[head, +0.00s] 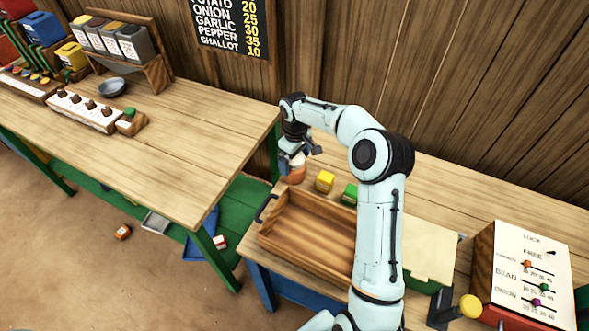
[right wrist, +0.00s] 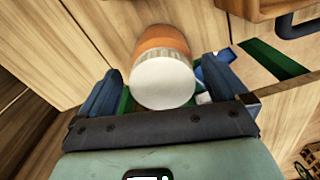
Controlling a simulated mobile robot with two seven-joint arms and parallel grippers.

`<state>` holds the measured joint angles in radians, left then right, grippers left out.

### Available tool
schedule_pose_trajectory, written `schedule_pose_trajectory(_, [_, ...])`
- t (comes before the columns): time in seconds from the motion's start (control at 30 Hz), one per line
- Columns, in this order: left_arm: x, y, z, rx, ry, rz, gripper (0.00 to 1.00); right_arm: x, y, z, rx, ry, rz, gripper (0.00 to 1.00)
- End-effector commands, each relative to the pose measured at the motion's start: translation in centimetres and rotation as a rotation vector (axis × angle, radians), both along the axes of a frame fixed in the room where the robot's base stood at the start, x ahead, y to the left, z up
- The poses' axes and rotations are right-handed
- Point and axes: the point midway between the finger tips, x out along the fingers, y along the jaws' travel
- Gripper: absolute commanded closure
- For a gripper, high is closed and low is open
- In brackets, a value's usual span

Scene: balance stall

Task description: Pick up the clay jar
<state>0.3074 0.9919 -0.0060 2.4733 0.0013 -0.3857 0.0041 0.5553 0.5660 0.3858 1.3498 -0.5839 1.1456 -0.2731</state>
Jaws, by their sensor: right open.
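The clay jar (head: 295,170) is orange-brown with a pale top and stands near the left edge of the right-hand table, behind the wooden tray. In the right wrist view the jar (right wrist: 162,68) shows its round white top and orange-brown side. My right gripper (head: 299,152) is over the jar and partly covers it in the head view. In the right wrist view the right gripper (right wrist: 167,92) is open, with a dark finger on each side of the jar and a visible gap to the right finger. My left gripper is not in view.
The wooden tray (head: 268,237) with dark handles lies in front of the jar. A yellow block (head: 325,181) and a green block (head: 350,194) stand right of it. A slider board (head: 530,270) stands far right. A gap separates the left table (head: 170,135).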

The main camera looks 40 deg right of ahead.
Motion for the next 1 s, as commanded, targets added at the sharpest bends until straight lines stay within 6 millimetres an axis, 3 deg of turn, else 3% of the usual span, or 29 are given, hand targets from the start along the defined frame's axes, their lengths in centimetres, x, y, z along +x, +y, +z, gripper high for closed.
schedule_pose_trajectory(0.3, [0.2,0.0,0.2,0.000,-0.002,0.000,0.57,0.1,0.2,-4.4,0.001,0.001,0.000,0.00])
schedule_pose_trajectory(0.57, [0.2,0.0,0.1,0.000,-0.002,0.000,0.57,0.1,0.2,-4.7,0.000,0.000,0.000,0.00])
schedule_pose_trajectory(0.6, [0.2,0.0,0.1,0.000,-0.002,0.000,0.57,0.1,0.2,-4.7,0.000,0.000,0.000,0.06])
schedule_pose_trajectory(0.77, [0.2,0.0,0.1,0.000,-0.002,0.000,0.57,0.1,0.2,-4.7,0.000,0.000,0.000,0.59])
schedule_pose_trajectory(1.0, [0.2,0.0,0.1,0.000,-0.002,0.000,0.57,0.1,0.2,-4.6,0.000,-0.001,0.000,0.61])
